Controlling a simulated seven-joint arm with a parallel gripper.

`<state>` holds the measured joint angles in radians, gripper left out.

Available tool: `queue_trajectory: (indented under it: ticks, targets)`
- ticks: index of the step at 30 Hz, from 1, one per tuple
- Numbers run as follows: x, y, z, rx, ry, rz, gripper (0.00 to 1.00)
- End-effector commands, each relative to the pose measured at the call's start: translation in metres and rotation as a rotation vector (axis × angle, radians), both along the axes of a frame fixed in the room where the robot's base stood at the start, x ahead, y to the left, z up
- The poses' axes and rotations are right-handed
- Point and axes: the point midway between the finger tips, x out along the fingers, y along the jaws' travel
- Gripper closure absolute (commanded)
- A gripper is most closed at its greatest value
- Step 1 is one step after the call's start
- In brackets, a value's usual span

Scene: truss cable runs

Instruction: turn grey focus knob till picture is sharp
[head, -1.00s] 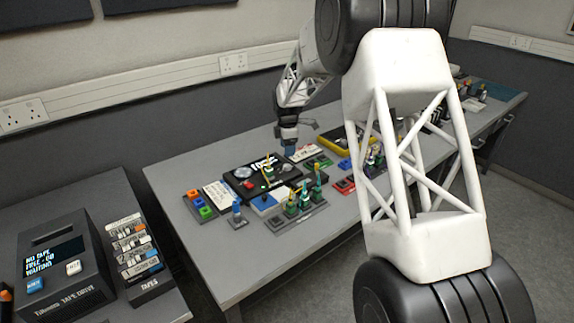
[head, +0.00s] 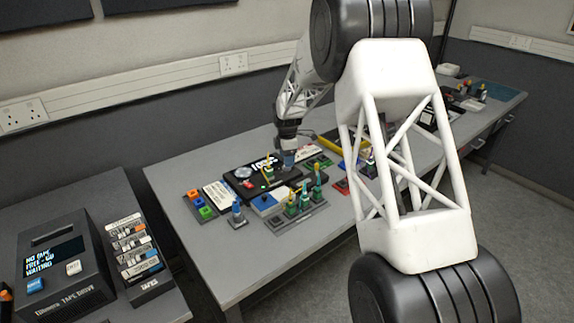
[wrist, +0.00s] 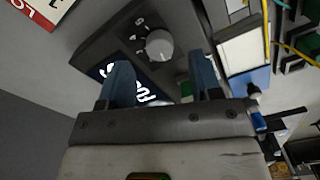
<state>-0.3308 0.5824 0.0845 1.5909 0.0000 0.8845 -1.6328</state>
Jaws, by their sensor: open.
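A round light grey knob (wrist: 160,45) with marks around it sits on a dark panel (wrist: 115,42) in the wrist view. A lit display (wrist: 147,92) with white characters is on the same panel, partly hidden by my left finger. In the head view the dark unit (head: 234,185) stands on the bench with its white characters showing. My gripper (wrist: 162,65) is open and empty, its two blue fingers apart. The knob shows beyond and between the fingertips; I cannot tell the gap to it. My gripper (head: 289,160) is above the unit's right side in the head view. The picture's sharpness is not readable.
A blue and white box (head: 265,203) and a rack with green plugs (head: 298,212) stand in front of the unit. Colored blocks (head: 198,204) are to its left. Yellow cables rise nearby. A tape drive (head: 60,262) is on the separate left table. The bench's front left is clear.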

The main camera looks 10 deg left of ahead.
Motion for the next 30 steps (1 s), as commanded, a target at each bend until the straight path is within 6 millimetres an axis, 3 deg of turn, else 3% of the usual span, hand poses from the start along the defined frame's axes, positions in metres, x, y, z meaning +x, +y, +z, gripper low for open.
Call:
queue_trajectory:
  ticks: [9,21,30]
  targets:
    - [0.000,0.000,-0.030,0.000,-0.001,0.000,0.41]
    - [0.000,0.000,-0.034,0.000,-0.001,0.000,0.41]
    - [0.000,0.000,-0.034,0.000,-0.001,0.000,0.87]
